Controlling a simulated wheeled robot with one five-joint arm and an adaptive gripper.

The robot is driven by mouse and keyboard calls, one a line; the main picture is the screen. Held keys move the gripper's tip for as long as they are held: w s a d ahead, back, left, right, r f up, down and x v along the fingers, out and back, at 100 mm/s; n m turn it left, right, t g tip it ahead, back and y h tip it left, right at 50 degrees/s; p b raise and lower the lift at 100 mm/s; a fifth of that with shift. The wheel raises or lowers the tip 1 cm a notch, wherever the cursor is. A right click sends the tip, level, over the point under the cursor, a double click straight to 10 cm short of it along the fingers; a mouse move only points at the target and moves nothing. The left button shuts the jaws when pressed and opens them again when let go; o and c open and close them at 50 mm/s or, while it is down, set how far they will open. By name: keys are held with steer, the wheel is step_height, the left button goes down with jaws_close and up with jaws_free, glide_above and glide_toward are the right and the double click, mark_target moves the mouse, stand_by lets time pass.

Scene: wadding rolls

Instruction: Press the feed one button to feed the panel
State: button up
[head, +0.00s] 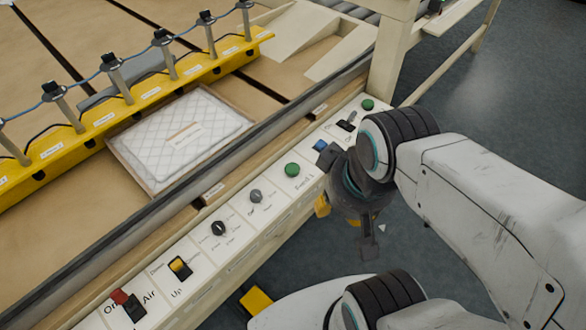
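A control strip (255,228) runs along the front edge of the machine. It carries a green button (292,169) with a small label beside it that I cannot read clearly. A blue button (320,145) is just beyond it, and another green button (368,104) is farther up the strip. A white quilted panel (165,153) with a paper label lies flat in a shallow wooden frame on the machine bed. My gripper (366,246) hangs beside the strip, to the right of the nearer green button and apart from it. Whether its fingers are open is unclear.
Also on the strip are a red-and-black air switch (128,304), a yellow-and-black switch (180,267) and dark knobs (218,228). A dark rail (130,235) separates the strip from the bed. A yellow bar (130,107) with several posts crosses the bed. Grey floor is open at right.

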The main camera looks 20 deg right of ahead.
jaws_close()
stand_by(1.2)
